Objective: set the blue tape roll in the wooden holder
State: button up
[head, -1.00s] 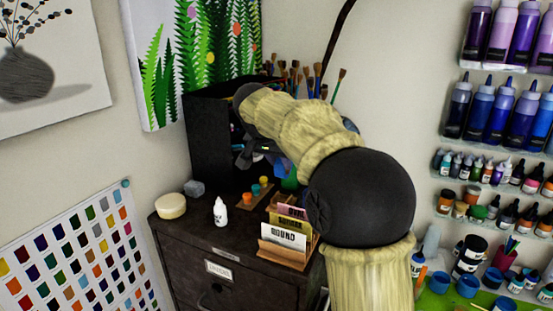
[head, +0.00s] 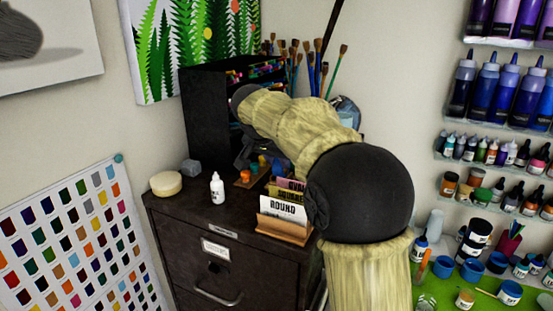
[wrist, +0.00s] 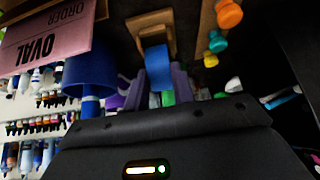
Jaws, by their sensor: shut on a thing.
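The blue tape roll (wrist: 157,66) shows in the wrist view as a blue band, seen nearly edge-on. It sits between the two fingers of my gripper (wrist: 157,88), which is shut on it. The wooden holder (wrist: 150,22) is at the top of the wrist view, right by the roll. The roll overlaps the holder there; I cannot tell whether it rests in it or is held just over it. In the head view my gripper (head: 250,151) is a dark shape over the cabinet top, and my arm hides the roll and holder.
A card holder (head: 285,230) with shape cards stands at the cabinet's front. Small orange and teal pots (head: 258,164), a white bottle (head: 217,188) and a cream tub (head: 166,184) are on the top. A black organizer (head: 205,115) stands behind. A blue object (wrist: 88,72) is left of the fingers.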

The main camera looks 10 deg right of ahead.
jog(key=shift+f, duration=0.35)
jog(key=o, duration=1.5)
jog(key=shift+r+p, duration=3.25)
jog(key=shift+r, duration=0.75)
